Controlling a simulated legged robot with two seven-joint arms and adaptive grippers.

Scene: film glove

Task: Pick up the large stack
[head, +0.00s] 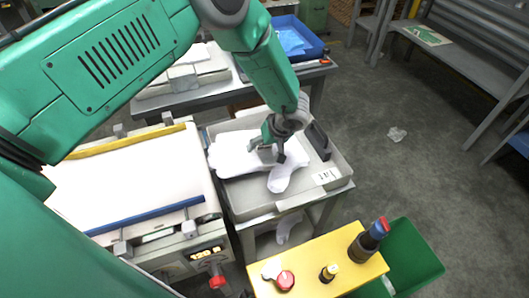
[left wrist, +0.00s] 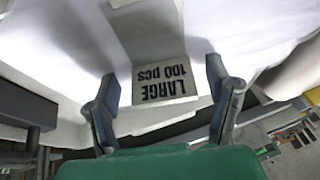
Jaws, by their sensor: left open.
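The large stack (left wrist: 65,45) is a white film glove pile with a paper band (left wrist: 155,35) around it, printed "LARGE 100 pcs". In the head view the white stack (head: 232,152) lies in a grey tray (head: 240,196) on a stand. My left gripper (head: 279,154) is over the stack, pointing down. In the left wrist view the open left gripper (left wrist: 160,108) has one finger on each side of the printed band. I cannot tell whether the fingers touch the stack. The arm hides part of the tray. My right gripper is not in view.
A dark block (head: 318,141) stands in the tray, right of my gripper. A machine with a white sheet (head: 130,185) is left of the tray. A yellow board (head: 305,262) with bottles and a green bin (head: 412,262) are in front. Open floor lies to the right.

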